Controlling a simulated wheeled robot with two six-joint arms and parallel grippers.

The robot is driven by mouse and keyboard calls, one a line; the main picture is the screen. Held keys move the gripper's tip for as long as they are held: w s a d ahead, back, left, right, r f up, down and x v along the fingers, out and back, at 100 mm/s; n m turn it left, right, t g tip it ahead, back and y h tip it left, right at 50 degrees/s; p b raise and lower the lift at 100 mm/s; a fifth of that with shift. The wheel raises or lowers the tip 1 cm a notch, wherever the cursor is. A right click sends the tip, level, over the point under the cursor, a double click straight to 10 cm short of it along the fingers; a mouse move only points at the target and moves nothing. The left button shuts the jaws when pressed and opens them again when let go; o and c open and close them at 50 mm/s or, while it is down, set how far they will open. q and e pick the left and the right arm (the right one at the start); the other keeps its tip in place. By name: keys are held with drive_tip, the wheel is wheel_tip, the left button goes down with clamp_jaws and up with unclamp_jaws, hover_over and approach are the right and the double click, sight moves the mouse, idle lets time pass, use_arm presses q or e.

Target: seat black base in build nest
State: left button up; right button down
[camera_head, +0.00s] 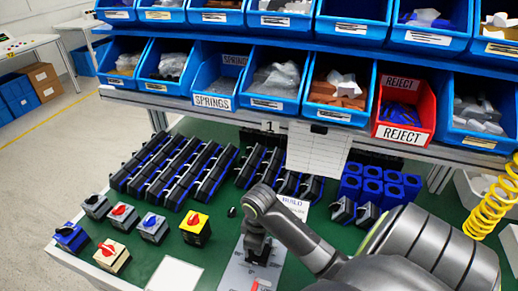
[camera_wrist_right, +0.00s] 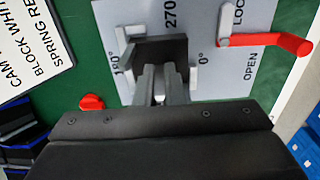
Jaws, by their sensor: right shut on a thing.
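The black base (camera_wrist_right: 172,48) is a dark square piece in the right wrist view, gripped by the fingertips of my right gripper (camera_wrist_right: 161,82). It lies between the pale raised brackets of the build nest (camera_wrist_right: 250,78), a light grey plate marked 180°, 270 and 0°. I cannot tell whether it rests fully down. In the head view my right gripper (camera_head: 258,236) points down over the grey nest plate (camera_head: 236,272), with the black base (camera_head: 257,253) under its fingers. A red lever (camera_wrist_right: 265,40) beside the LOCK and OPEN marks lies across the plate. My left gripper is not in view.
Switches with coloured knobs (camera_head: 152,222) stand on the green bench at left. Rows of black and blue parts (camera_head: 172,167) stand behind. Blue bins and a red REJECT bin (camera_head: 403,112) fill the shelf above. A white card (camera_head: 174,276) lies left of the nest.

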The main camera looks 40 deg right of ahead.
drive_tip(key=c, duration=2)
unclamp_jaws()
drive_tip(key=shift+f, duration=0.1)
drive_tip(key=o, duration=0.5)
drive_tip(key=shift+r, duration=0.4)
wheel_tip(320, 180, up, 12)
drive_tip(key=p, duration=1)
drive_tip(key=shift+f, duration=0.2)
drive_tip(key=shift+f, duration=0.1)
